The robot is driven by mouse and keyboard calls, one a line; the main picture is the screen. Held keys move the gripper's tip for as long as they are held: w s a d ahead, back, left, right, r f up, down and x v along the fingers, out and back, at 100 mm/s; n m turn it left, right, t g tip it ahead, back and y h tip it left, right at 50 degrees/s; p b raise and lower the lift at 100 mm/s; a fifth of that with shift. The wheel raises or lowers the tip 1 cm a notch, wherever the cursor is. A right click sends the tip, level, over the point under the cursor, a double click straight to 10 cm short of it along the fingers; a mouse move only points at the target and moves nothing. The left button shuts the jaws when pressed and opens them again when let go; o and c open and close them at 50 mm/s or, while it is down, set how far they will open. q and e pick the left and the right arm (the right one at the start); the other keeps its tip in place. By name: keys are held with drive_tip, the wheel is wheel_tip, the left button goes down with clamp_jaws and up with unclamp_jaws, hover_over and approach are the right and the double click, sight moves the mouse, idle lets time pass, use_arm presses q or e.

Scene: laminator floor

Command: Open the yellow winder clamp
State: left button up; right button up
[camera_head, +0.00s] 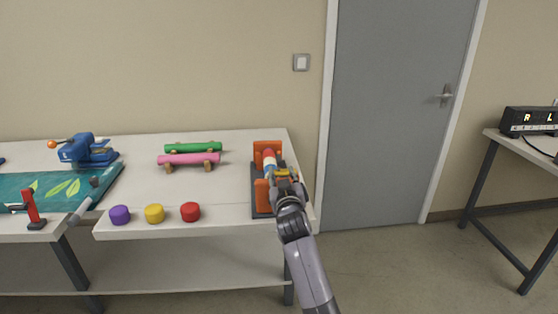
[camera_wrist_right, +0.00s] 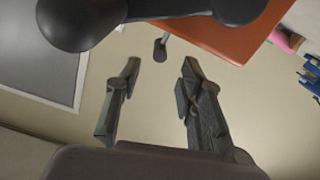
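The winder (camera_head: 262,213) stands at the right end of the white table, with orange uprights and a dark base. A roll with white, blue and red bands (camera_head: 269,157) sits between the uprights. A small yellow part (camera_head: 283,172), apparently the clamp, shows just at my right gripper (camera_head: 286,181), which partly covers it. Contact cannot be told. In the right wrist view, my right gripper (camera_wrist_right: 160,68) has its fingers apart with nothing between them. An orange upright (camera_wrist_right: 220,40) and a dark lever end (camera_wrist_right: 160,50) show beyond the fingertips. My left gripper is not in view.
Purple (camera_head: 120,215), yellow (camera_head: 154,213) and red (camera_head: 190,212) knobs line the table's front edge. Green (camera_head: 193,147) and pink (camera_head: 188,159) rolls lie behind. A blue device (camera_head: 85,150) stands left. A grey door (camera_head: 400,100) is right of the table, with open floor before it.

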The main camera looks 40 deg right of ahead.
sight(279, 158)
drive_tip(key=x, duration=0.9)
drive_tip(key=shift+c, duration=0.5)
clamp_jaws()
